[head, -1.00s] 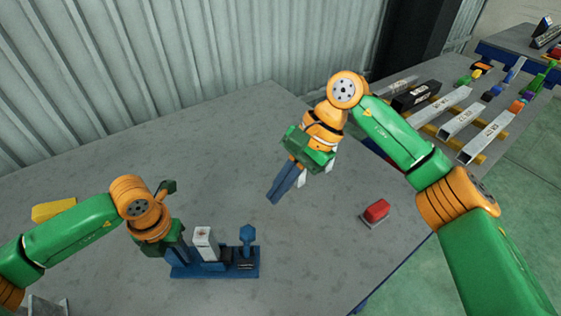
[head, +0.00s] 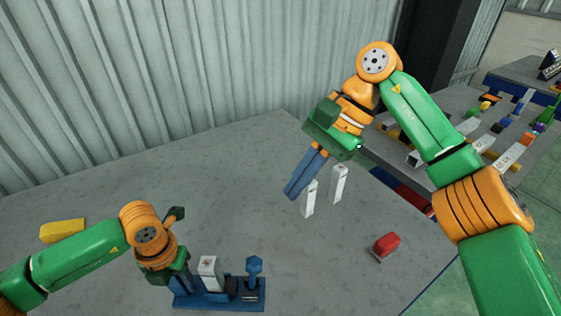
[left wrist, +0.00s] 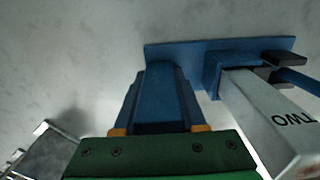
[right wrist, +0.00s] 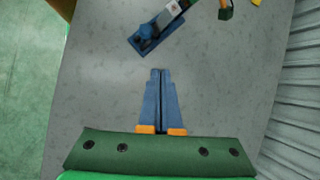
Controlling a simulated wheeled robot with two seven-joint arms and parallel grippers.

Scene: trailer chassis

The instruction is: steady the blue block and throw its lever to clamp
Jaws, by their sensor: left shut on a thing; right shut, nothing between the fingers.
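The blue block (head: 235,301) sits on the grey table at the lower left of the head view; its base also shows in the left wrist view (left wrist: 220,48). A pale bar marked TWO (left wrist: 275,115) stands in it and shows in the head view (head: 209,268). The block's lever (head: 254,267), with a blue knob, stands upright at the right end; it also shows in the right wrist view (right wrist: 146,33). My left gripper (head: 184,288) is shut on the block's left end. My right gripper (head: 290,194) is shut and empty, raised well apart from the lever.
Two pale posts (head: 338,184) stand near my right gripper. A red block (head: 386,244) lies near the table's right edge, and a yellow block (head: 62,231) at the left. A side table with several bars is at the right.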

